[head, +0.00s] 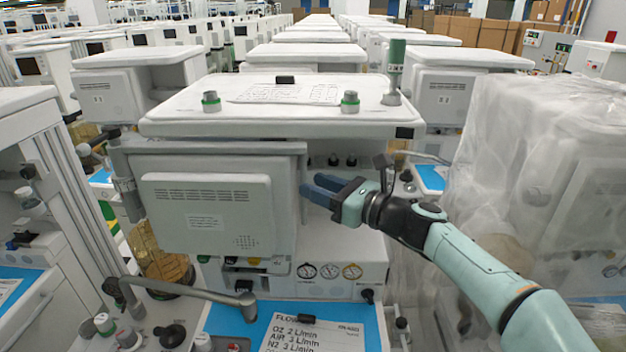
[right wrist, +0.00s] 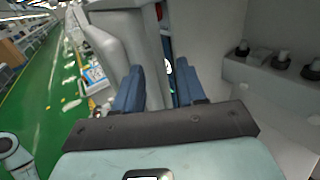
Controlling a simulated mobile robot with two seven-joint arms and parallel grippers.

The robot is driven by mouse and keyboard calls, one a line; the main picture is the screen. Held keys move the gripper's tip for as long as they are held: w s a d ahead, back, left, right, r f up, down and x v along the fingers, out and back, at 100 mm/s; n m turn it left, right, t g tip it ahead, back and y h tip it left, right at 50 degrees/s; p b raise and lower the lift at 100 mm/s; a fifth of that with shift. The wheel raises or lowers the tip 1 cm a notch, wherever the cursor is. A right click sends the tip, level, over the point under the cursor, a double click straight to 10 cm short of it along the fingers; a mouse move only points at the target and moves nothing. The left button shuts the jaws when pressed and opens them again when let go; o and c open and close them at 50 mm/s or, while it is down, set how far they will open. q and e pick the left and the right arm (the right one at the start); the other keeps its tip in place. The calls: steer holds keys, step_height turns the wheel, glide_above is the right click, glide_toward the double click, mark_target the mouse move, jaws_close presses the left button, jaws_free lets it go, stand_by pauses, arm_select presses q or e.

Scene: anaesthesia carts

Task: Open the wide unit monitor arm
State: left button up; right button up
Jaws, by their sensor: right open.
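The wide unit's monitor (head: 205,213), a grey-white box with its vented back facing me, hangs under the cart's top shelf. Its grey arm (head: 215,147) runs above it, with a pivot (head: 125,185) at the left. My right gripper (head: 320,188) is at the right edge of the monitor assembly. Its blue fingers are open. In the right wrist view, the pale edge of a panel (right wrist: 150,65) stands between the fingers of the open gripper (right wrist: 158,88); contact cannot be told. My left gripper is not in view.
The cart's top shelf (head: 275,105) overhangs the monitor. Gauges (head: 328,271) and a blue work surface (head: 290,325) lie below. A plastic-wrapped unit (head: 545,180) stands close on the right. Another cart (head: 30,180) stands on the left. Green floor (right wrist: 42,95) shows in the wrist view.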

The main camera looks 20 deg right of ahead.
steer(key=shift+x, duration=0.85)
jaws_close()
steer(key=shift+s+a, duration=0.1)
